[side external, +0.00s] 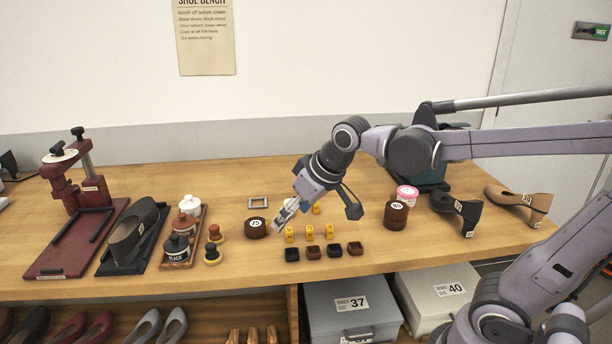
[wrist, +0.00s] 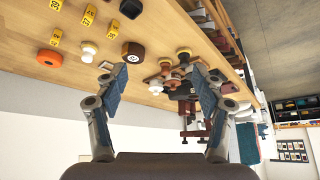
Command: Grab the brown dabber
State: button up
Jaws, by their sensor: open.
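The brown dabber (side external: 215,233), with a pale yellow part, stands on the bench right of the bottle tray in the side view. A similar black dabber (side external: 211,253) stands in front of it. In the wrist view the brown dabber (wrist: 166,66) appears beyond and between my fingertips, with the black dabber (wrist: 184,53) beside it. My gripper (side external: 279,222) is open and empty, beside the round dark tin marked 75 (side external: 255,228) and well to the right of the dabbers. Its spread fingers also show in the wrist view (wrist: 158,76).
A tray (side external: 190,262) of white and black bottles stands left of the dabbers. A metal frame (side external: 258,202) lies behind the tin. Bare bench separates the tin and dabbers.

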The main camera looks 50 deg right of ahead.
jog(key=w, duration=1.2)
jog(key=g, duration=0.2)
send_near(215, 228)
jog(key=x, duration=0.6)
jog(key=shift+d+f, duration=0.15)
jog(key=shift+d, duration=0.15)
jog(key=shift+a+x, duration=0.15)
jog(key=shift+x, duration=1.1)
jog(key=shift+a+x, duration=0.1)
jog(key=shift+x, duration=1.2)
jog(key=shift+w, duration=0.1)
jog(key=c, duration=1)
